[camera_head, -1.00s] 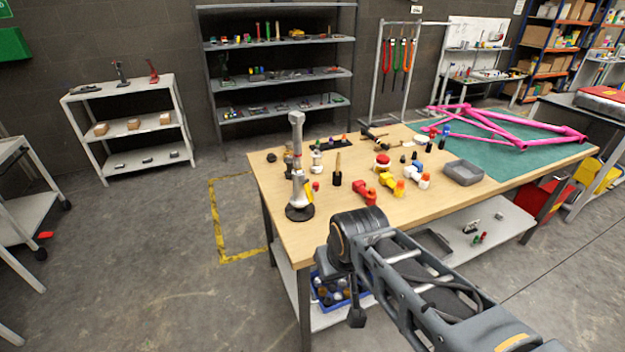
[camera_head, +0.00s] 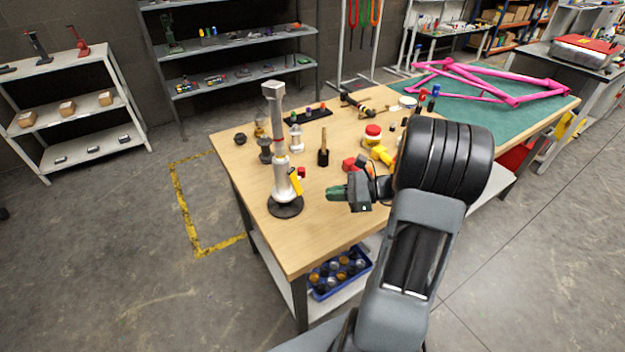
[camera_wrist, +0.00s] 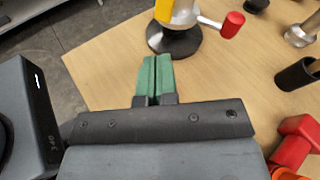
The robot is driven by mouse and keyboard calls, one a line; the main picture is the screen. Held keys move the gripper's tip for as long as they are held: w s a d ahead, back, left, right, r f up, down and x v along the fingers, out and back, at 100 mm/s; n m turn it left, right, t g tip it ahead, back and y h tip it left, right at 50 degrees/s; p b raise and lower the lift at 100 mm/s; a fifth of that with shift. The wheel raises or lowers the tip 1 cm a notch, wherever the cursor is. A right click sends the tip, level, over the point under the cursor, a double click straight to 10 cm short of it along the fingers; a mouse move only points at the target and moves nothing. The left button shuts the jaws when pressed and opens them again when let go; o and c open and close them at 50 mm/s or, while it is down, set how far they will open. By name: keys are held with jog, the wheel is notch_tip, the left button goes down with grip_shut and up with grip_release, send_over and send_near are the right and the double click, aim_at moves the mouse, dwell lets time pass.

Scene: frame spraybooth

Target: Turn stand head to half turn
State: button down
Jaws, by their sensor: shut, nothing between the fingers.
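The stand (camera_head: 281,160) is upright on the wooden bench, a silver post on a round black base (camera_head: 286,206). Its head (camera_head: 274,90) is a grey block at the top of the post. The wrist view shows the base (camera_wrist: 174,40), the yellow part (camera_wrist: 180,10) and the red-tipped handle (camera_wrist: 232,24); the head is out of that view. My gripper (camera_head: 330,193) has green fingers, also in the wrist view (camera_wrist: 155,62). They are shut and empty, right of the base and apart from it.
A brush-like tool in a dark holder (camera_head: 323,156), red and yellow fittings (camera_head: 378,153) and a red-lidded jar (camera_head: 373,134) stand behind my gripper. A pink frame (camera_head: 490,85) lies on the green mat.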

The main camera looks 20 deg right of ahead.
jog(key=d+m+t, duration=0.1)
jog(key=d, duration=0.1)
jog(key=d+f+m+t, duration=0.1)
jog(key=d+m+t, duration=0.1)
jog(key=d, duration=0.1)
jog(key=d+f+m+t, duration=0.1)
jog(key=d+m+t, duration=0.1)
jog(key=shift+w+d+f+h, duration=0.15)
jog(key=shift+w+h, duration=0.25)
jog(key=shift+w+d+f+m+t, duration=0.1)
jog(key=shift+w+d+m+t, duration=0.05)
jog(key=shift+d+m+t, duration=0.2)
jog(key=shift+w+a, duration=0.25)
jog(key=shift+w, duration=0.1)
jog(key=p+x, duration=0.1)
jog(key=x, duration=1.1)
jog(key=shift+w+a, duration=0.15)
jog(key=shift+w, duration=0.1)
jog(key=shift+a, duration=0.1)
